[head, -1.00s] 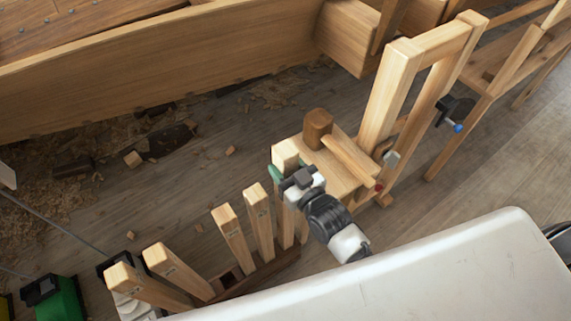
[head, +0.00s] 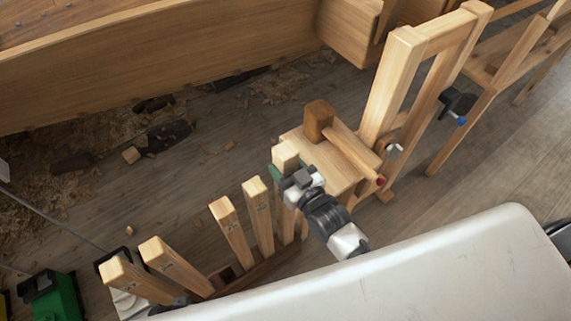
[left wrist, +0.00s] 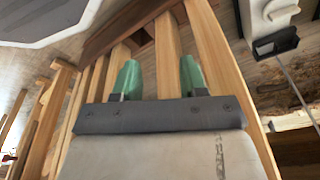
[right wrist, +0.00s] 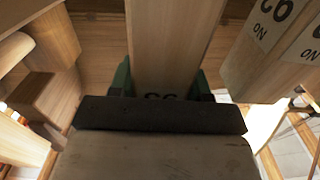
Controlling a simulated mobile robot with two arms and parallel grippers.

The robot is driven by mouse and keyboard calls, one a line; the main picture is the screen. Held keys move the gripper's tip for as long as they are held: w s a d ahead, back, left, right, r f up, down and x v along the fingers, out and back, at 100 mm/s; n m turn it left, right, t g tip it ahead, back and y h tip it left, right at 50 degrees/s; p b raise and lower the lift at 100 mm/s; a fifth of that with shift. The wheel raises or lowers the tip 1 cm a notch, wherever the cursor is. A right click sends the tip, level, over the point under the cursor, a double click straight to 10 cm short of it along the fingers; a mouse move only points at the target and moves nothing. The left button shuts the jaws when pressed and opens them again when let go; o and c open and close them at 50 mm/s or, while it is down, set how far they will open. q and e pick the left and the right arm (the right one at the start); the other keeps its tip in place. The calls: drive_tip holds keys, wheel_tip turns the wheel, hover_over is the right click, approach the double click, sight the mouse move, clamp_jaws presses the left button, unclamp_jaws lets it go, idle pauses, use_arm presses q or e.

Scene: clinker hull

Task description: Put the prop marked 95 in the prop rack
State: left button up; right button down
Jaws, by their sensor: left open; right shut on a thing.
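My right gripper (right wrist: 158,92) is shut on a pale upright wooden prop (right wrist: 172,40). Its digits are upside down and partly covered by the gripper; they look like 95. In the head view this prop (head: 286,153) stands at the right end of the row, with my right gripper (head: 297,184) on its upper part. Its foot is partly hidden, so I cannot tell if it is seated. The dark brown prop rack (head: 262,273) holds several other props, with an empty slot in the middle. My left gripper (left wrist: 158,78) is open, with a prop (left wrist: 168,58) between its green fingers.
A wooden bench (head: 330,165) with a mallet (head: 319,122) stands just behind the held prop. A tall wooden frame (head: 395,85) rises to its right. The hull (head: 170,65) is at the back. Shavings and offcuts lie on the floor between.

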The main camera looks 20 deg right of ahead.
drive_tip(key=shift+f+b, duration=0.5)
drive_tip(key=shift+f, duration=0.2)
drive_tip(key=shift+f+b, duration=0.7)
drive_tip(key=shift+f, duration=0.45)
use_arm(q)
wheel_tip(320, 180, up, 15)
drive_tip(key=w+t+b, duration=0.1)
drive_tip(key=shift+w+f+b, duration=0.15)
drive_tip(key=shift+w+b, duration=0.2)
drive_tip(key=shift+b, duration=0.05)
use_arm(e)
wheel_tip(320, 180, down, 3)
drive_tip(key=shift+r, duration=0.1)
use_arm(q)
drive_tip(key=shift+r, duration=0.25)
use_arm(e)
drive_tip(key=shift+f, duration=0.2)
